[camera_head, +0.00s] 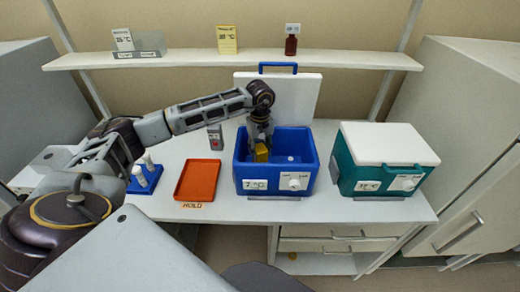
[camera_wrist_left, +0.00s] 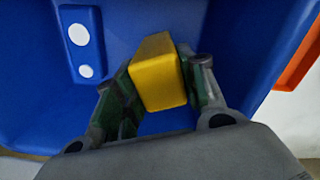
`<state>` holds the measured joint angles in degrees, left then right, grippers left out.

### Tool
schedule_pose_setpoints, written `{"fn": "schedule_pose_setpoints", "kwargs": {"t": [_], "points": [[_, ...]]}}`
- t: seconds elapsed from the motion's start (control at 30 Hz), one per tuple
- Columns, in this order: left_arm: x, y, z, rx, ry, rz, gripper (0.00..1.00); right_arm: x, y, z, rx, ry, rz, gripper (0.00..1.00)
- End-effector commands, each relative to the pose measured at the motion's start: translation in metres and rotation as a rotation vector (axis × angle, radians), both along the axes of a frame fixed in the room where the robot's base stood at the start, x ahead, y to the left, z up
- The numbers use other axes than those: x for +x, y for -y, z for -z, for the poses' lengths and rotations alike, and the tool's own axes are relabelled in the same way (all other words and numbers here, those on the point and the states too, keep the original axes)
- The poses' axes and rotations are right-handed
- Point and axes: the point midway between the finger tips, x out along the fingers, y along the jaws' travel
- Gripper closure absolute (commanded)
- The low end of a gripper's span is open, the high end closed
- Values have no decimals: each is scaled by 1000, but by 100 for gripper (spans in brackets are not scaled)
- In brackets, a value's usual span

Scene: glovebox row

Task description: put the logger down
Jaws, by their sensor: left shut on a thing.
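A yellow block (camera_head: 261,153), which I take for the logger, is between the fingers of my left gripper (camera_head: 260,143). The left gripper is shut on it and points down into the open blue box (camera_head: 277,190). In the left wrist view the block (camera_wrist_left: 155,75) sits between the two fingers (camera_wrist_left: 160,88), with the blue inner walls (camera_wrist_left: 220,30) around it. I cannot tell whether the block touches the box floor. My right gripper is not in view.
The blue box's white lid (camera_head: 300,95) stands open behind it. A closed teal box (camera_head: 385,180) is at the right. An orange tray (camera_head: 198,181) marked HOLD, a blue rack (camera_head: 146,178) and a small grey device (camera_head: 215,138) are at the left. A shelf (camera_head: 230,60) runs above.

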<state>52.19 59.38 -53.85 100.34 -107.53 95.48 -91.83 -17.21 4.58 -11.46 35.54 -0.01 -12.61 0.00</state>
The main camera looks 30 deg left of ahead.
Motion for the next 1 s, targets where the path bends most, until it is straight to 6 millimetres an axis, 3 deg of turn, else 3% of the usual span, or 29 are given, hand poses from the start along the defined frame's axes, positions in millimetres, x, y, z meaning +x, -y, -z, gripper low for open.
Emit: {"fn": "schedule_pose_setpoints", "kwargs": {"t": [0.13, 0.17, 0.33, 0.83, 1.0], "points": [[0, 0, 3, 0, 0, 0, 100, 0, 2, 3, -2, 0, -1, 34], [0, 0, 3, 0, 0, 0, 58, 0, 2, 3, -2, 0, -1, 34], [0, 0, 2, 0, 0, 0, 38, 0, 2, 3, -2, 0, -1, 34], [0, 0, 0, 0, 0, 0, 38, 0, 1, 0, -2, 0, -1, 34], [1, 0, -13, 0, 2, -1, 38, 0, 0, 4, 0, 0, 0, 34]]}}
